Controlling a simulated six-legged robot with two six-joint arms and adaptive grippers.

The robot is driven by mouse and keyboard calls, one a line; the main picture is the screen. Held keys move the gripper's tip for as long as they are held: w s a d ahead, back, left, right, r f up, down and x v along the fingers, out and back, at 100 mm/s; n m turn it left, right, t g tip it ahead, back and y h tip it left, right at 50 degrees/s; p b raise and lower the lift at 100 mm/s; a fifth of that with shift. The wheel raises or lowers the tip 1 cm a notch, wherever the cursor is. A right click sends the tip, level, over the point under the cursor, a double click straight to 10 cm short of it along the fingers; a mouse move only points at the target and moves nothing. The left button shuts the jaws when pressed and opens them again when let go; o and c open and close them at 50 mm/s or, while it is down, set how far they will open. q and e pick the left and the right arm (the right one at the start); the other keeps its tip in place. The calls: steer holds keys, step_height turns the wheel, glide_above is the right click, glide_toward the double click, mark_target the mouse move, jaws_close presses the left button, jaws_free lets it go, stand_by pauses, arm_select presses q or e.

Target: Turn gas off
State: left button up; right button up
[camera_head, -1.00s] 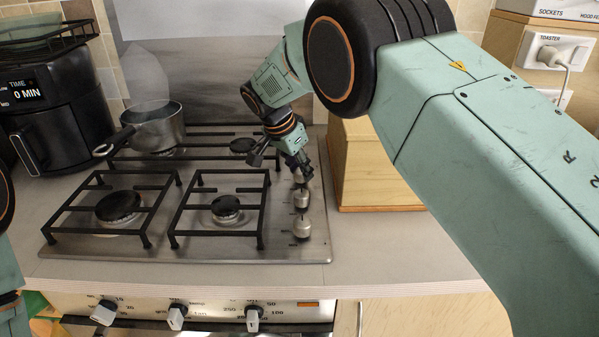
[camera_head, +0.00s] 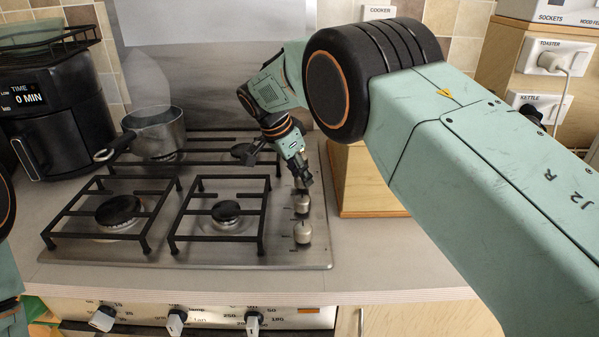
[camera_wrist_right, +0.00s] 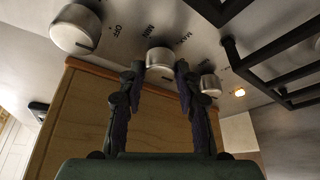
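The gas hob (camera_head: 330,245) has a column of metal knobs along its right side. The front knob (camera_head: 303,232) and the one behind it (camera_head: 301,203) show clearly; those farther back are partly hidden by my right gripper (camera_head: 303,178). In the right wrist view, the right gripper (camera_wrist_right: 160,72) is partly open, its fingertips on either side of a middle knob (camera_wrist_right: 160,57); contact is unclear. Another knob (camera_wrist_right: 76,30) is at left and a smaller one (camera_wrist_right: 209,85) at right. A steaming saucepan (camera_head: 157,133) sits on the back-left burner. My left gripper is not visible.
A wooden box (camera_head: 370,185) stands close to the hob's right edge. A black air fryer (camera_head: 55,115) is at left. Black pan supports (camera_head: 222,180) rise beside the knobs. Oven knobs (camera_head: 253,322) line the front below the counter.

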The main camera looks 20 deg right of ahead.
steer(key=o, duration=0.4)
steer(key=v, duration=1.2)
